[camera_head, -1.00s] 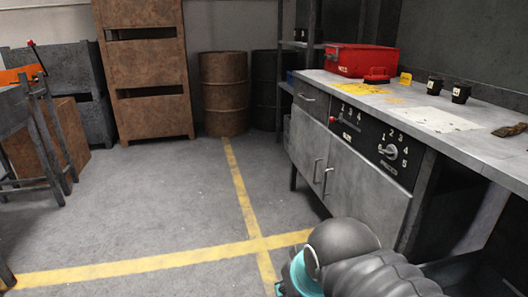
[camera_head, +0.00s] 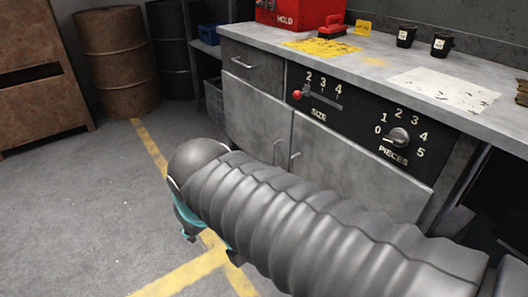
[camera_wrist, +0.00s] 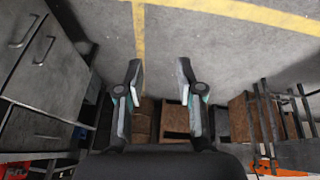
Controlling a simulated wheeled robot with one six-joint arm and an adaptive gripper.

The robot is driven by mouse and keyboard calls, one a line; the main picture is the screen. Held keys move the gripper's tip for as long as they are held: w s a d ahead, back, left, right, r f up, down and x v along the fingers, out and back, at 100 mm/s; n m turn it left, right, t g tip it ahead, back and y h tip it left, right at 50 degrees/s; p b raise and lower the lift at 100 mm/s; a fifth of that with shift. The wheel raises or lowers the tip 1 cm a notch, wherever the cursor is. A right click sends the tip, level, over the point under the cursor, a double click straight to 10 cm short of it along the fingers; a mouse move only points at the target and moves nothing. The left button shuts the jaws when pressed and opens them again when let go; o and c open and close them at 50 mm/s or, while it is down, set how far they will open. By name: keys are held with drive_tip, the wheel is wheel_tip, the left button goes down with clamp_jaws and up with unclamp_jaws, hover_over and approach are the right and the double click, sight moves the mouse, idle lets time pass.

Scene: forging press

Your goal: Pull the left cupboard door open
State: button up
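The left cupboard door (camera_head: 255,112) is a grey panel under the worktop, shut, with an upright bar handle (camera_head: 277,151) at its right edge. The right door (camera_head: 345,170) with its own handle (camera_head: 295,160) is beside it, also shut. In the wrist view the cupboard front is at the left, and the left door's handle (camera_wrist: 44,50) shows there. My gripper (camera_wrist: 160,76) is open and empty, over bare floor and apart from the handle. In the head view my ribbed arm covers the lower parts of the doors and most of my gripper.
A drawer (camera_head: 252,65) sits above the left door. A black panel (camera_head: 350,110) with a red-knobbed slider and a dial is above the right door. The worktop (camera_head: 390,65) carries a red box (camera_head: 300,10). Rusty barrel (camera_head: 117,62) stands behind; floor to the left is free.

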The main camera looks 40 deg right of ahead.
drive_tip(key=w+d+f+n+g+h, duration=0.2)
drive_tip(key=w+d+g+h, duration=0.15)
drive_tip(key=d, duration=0.35)
drive_tip(key=w+d+f+n+g+h, duration=0.2)
drive_tip(key=w+d, duration=0.2)
drive_tip(key=d, duration=0.3)
drive_tip(key=n+g+h, duration=0.1)
drive_tip(key=n+h, duration=0.8)
approach(274, 156)
drive_tip(key=s+a+r, duration=0.7)
drive_tip(key=w+d+f+n+t+h, duration=0.35)
drive_tip(key=w+f+n, duration=0.2)
drive_tip(key=f, duration=0.35)
drive_tip(key=shift+y, duration=0.5)
drive_tip(key=d, duration=0.9)
drive_tip(key=d+p, duration=0.1)
drive_tip(key=d, duration=0.3)
drive_tip(key=shift+w+d+f, duration=0.25)
drive_tip(key=shift+w+d, duration=0.05)
drive_tip(key=shift+w, duration=0.1)
drive_tip(key=shift+c, duration=0.2)
clamp_jaws()
